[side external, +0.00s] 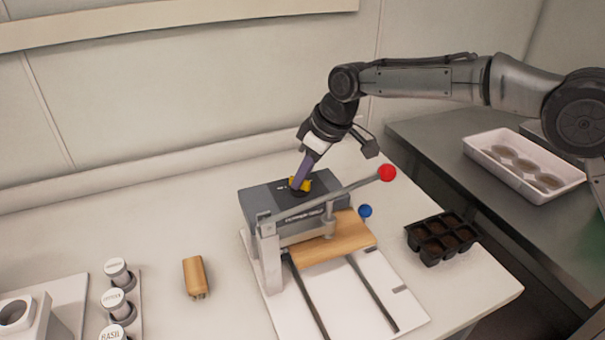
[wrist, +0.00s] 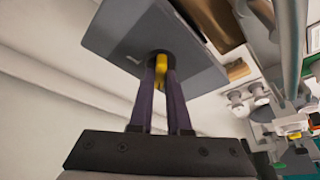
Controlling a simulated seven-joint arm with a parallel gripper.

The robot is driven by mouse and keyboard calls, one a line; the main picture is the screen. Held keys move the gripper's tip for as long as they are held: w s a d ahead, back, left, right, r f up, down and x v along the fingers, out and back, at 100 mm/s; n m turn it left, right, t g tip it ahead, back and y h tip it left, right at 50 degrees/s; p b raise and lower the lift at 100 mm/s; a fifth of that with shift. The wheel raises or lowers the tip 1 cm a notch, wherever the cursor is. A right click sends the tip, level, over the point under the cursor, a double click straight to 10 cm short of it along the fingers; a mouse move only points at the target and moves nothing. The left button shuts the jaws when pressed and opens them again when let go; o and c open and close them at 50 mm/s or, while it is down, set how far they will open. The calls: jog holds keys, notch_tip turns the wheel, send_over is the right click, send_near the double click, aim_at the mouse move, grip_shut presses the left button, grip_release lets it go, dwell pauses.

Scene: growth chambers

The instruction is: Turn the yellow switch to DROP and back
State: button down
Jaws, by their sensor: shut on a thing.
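The yellow switch (side external: 306,184) sits on the top of a dark grey box (side external: 259,201) in the middle of the table. My gripper (side external: 299,181) reaches down to it from above, its purple fingers tilted, and is shut on the switch. In the wrist view the yellow switch (wrist: 161,66) shows between the two purple finger ends (wrist: 161,72), against the dark round base on the grey box (wrist: 106,32). Markings on the box are too small to read, so I cannot tell which setting the switch points to.
A metal lever with a red ball (side external: 387,173) crosses close in front of the box, above a wooden block (side external: 345,236). A blue ball (side external: 365,211) and a black cell tray (side external: 427,253) are to the right. A wooden-handled tool (side external: 194,275) and labelled jars (side external: 117,271) lie left.

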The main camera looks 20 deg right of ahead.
jog(key=m, duration=0.2)
jog(key=m+h, duration=0.1)
jog(key=m, duration=0.1)
jog(key=shift+a+t+h, duration=0.15)
jog(key=shift+t+h, duration=0.15)
jog(key=shift+t, duration=0.1)
jog(key=m+h, duration=0.1)
jog(key=m, duration=0.3)
jog(key=shift+a+m+h, duration=0.1)
jog(key=shift+m+h, duration=0.2)
jog(key=shift+h, duration=0.1)
jog(key=m, duration=0.2)
jog(key=m+h, duration=0.1)
jog(key=m, duration=0.1)
jog(key=shift+a+m+h, duration=0.15)
jog(key=shift+m+h, duration=0.15)
jog(key=shift+m+g+h, duration=0.5)
jog(key=shift+m+h, duration=0.1)
jog(key=shift+m, duration=1.2)
jog(key=shift+r, duration=0.1)
jog(key=c, duration=0.9)
grip_release()
jog(key=shift+o, duration=0.2)
